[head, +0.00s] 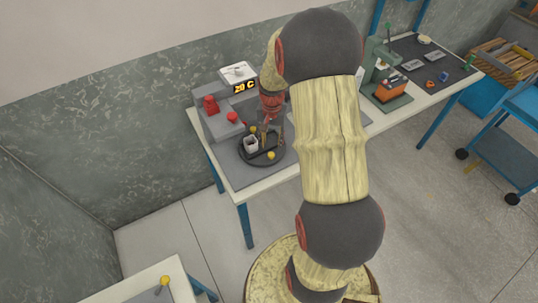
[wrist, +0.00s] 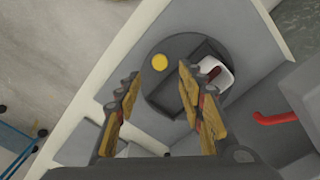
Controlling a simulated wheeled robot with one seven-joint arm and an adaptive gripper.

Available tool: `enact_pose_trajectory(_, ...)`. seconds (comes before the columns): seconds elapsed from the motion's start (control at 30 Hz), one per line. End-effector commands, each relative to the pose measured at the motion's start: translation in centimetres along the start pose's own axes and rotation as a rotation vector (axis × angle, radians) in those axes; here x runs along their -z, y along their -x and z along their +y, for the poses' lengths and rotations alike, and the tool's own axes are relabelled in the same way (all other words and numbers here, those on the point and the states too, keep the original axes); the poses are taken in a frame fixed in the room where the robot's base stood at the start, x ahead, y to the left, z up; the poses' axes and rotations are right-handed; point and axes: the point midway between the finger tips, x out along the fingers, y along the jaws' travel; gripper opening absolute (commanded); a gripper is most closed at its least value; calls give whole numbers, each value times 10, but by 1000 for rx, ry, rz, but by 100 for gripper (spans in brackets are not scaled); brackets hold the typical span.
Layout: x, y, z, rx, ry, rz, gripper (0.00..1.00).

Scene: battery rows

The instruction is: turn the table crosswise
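The round dark turntable (head: 258,162) sits on a grey mat at the left end of the long workbench. It also shows in the wrist view (wrist: 164,92), with a dark straight recess across it. A small whitish cup (wrist: 217,74) stands on the turntable. My gripper (wrist: 157,82) is open and empty, its two fingers apart above the turntable. Whether a fingertip touches it, I cannot tell. My arm hides part of the bench in the head view.
A grey unit with a red button (head: 232,117), a red knob (head: 210,104) and a "20 C" display (head: 245,87) stands behind the turntable. A green press (head: 380,65) and an orange block (head: 391,89) stand further right. Another table (head: 130,291) is at the lower left.

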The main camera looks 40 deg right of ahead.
Motion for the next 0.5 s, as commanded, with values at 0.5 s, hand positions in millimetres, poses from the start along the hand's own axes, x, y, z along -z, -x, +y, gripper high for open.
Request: enact_pose_trajectory(0.5, -1, -66, 0, 0, 3, 0, 39)
